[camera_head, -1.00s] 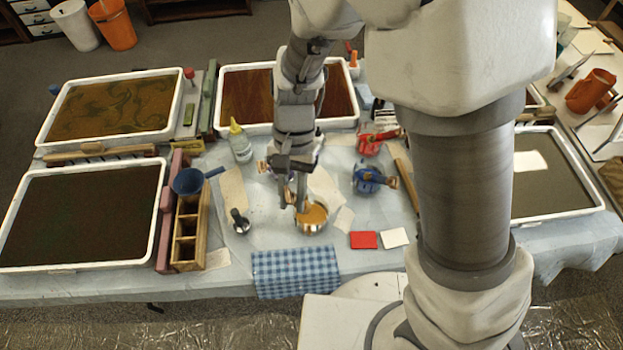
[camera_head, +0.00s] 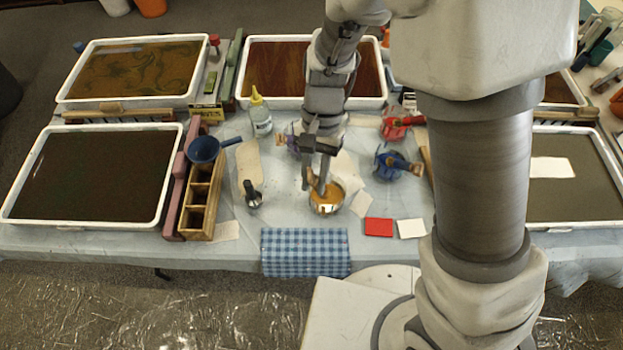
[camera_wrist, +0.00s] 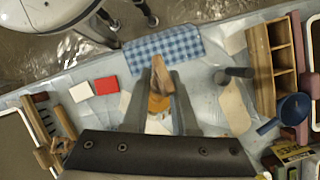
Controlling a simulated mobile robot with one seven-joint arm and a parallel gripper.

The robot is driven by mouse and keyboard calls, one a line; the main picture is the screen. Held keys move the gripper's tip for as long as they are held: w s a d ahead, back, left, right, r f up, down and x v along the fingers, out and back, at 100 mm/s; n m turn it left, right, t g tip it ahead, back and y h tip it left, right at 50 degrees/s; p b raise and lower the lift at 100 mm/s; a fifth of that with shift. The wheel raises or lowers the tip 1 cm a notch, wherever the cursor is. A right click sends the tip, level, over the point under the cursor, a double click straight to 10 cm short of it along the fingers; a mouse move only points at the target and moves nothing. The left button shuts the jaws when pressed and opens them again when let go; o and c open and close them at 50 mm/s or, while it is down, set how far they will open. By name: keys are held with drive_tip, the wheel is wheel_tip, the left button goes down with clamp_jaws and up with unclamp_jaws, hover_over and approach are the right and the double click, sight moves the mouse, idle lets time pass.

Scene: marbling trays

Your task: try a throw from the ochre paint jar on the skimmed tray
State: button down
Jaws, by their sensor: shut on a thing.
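The ochre paint jar (camera_head: 326,199) is a small shiny metal pot with ochre paint, standing mid-table near the blue checked cloth. My gripper (camera_head: 314,184) is right above it, pointing down. In the wrist view my gripper (camera_wrist: 161,90) is shut on a wooden-handled tool (camera_wrist: 159,70), with ochre (camera_wrist: 158,103) showing between the fingers. The tool's lower end is hidden, so I cannot tell how deep it sits in the jar. A plain dark tray (camera_head: 160,221) is at the left front; a grey tray (camera_head: 565,130) with a white sheet is at the right. I cannot tell which is skimmed.
Red (camera_head: 395,124) and blue (camera_head: 390,165) paint pots stand right of my gripper. A dark-handled tool (camera_head: 252,195), a wooden rack (camera_head: 203,200) and a blue ladle (camera_head: 203,149) are to the left. Patterned trays (camera_head: 132,98) line the back. The checked cloth (camera_head: 305,250) hangs over the front edge.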

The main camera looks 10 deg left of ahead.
sight(312, 173)
drive_tip(key=shift+w+d+f+b, duration=0.1)
drive_tip(key=shift+w+f+b, duration=0.35)
drive_tip(key=shift+f+b, duration=0.55)
drive_tip(key=shift+w+d+f+b, duration=0.15)
drive_tip(key=shift+w+f+b, duration=0.35)
drive_tip(key=shift+f, duration=0.85)
drive_tip(key=shift+w+d+f+b, duration=0.1)
drive_tip(key=shift+w+f+b, duration=0.25)
drive_tip(key=shift+f+b, duration=0.65)
drive_tip(key=shift+f, duration=0.25)
drive_tip(key=shift+r, duration=0.1)
drive_tip(key=shift+s+a+r+p, duration=0.15)
drive_tip(key=shift+s+r+p, duration=0.35)
drive_tip(key=shift+r+p, duration=0.9)
drive_tip(key=shift+s+a+r+p, duration=0.15)
drive_tip(key=shift+s+r+p, duration=0.4)
drive_tip(key=shift+r+p, duration=0.85)
drive_tip(key=shift+s+a+r+p, duration=0.15)
drive_tip(key=shift+s+r+p, duration=0.35)
drive_tip(key=shift+r+p, duration=0.9)
drive_tip(key=shift+r, duration=0.25)
wheel_tip(312, 173, up, 4)
drive_tip(key=p, duration=0.3)
drive_tip(key=shift+f, duration=0.1)
